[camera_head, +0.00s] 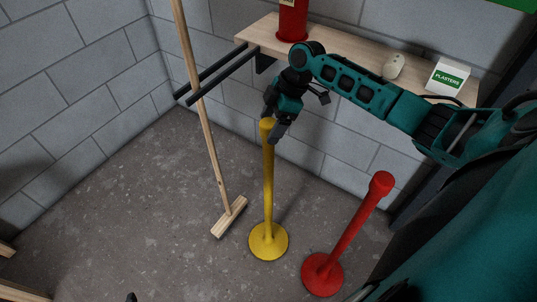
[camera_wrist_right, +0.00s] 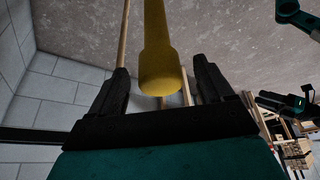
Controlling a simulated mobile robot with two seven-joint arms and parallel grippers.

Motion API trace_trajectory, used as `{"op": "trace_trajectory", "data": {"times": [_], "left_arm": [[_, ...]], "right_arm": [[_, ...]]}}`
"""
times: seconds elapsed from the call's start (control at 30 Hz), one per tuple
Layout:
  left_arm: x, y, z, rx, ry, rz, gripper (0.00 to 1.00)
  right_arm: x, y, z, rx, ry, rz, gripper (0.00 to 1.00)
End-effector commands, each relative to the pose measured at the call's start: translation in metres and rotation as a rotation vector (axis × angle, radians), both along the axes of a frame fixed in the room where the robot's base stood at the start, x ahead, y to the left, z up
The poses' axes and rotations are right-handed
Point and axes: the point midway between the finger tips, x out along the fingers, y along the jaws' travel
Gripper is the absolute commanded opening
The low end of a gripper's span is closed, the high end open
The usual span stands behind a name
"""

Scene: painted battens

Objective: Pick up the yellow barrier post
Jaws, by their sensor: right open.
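The yellow barrier post (camera_head: 268,190) stands upright on its round base on the grey floor, in the middle of the head view. My right gripper (camera_head: 274,122) is at the top of the post, with its fingers pointing down. In the right wrist view the post's rounded top (camera_wrist_right: 160,72) lies between the two open fingers, with a gap on each side. The fingers are not closed on it. A small dark tip (camera_head: 131,297) at the bottom edge of the head view may be my left gripper; its jaws cannot be made out.
A red post (camera_head: 347,232) leans in view to the right. A wooden broom-like pole (camera_head: 208,130) stands close on the left. Behind, a wooden shelf (camera_head: 345,50) carries a red cylinder (camera_head: 292,20), a pale mouse-like object (camera_head: 393,66) and a plasters box (camera_head: 447,78). Dark rails (camera_head: 222,76) project left.

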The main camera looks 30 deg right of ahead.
Motion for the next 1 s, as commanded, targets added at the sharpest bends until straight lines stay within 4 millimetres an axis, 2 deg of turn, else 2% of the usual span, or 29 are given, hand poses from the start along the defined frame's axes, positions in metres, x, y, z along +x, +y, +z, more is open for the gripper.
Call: {"op": "trace_trajectory", "data": {"times": [0.03,0.13,0.4,1.0], "left_arm": [[0.001,0.000,-0.001,0.000,-0.001,0.000,0.54],[0.003,0.000,-0.001,0.000,-0.005,0.000,0.54],[0.006,0.000,0.001,0.000,-0.014,0.000,0.54],[0.002,0.001,-0.001,0.001,-0.005,0.001,0.54]], "right_arm": [[0.001,0.003,-0.008,0.001,0.002,0.001,0.80],[0.003,0.007,-0.017,0.001,0.000,0.000,0.80],[0.003,0.007,-0.020,-0.001,0.000,0.000,0.80],[0.003,0.007,-0.019,-0.001,0.000,0.000,0.24]]}}
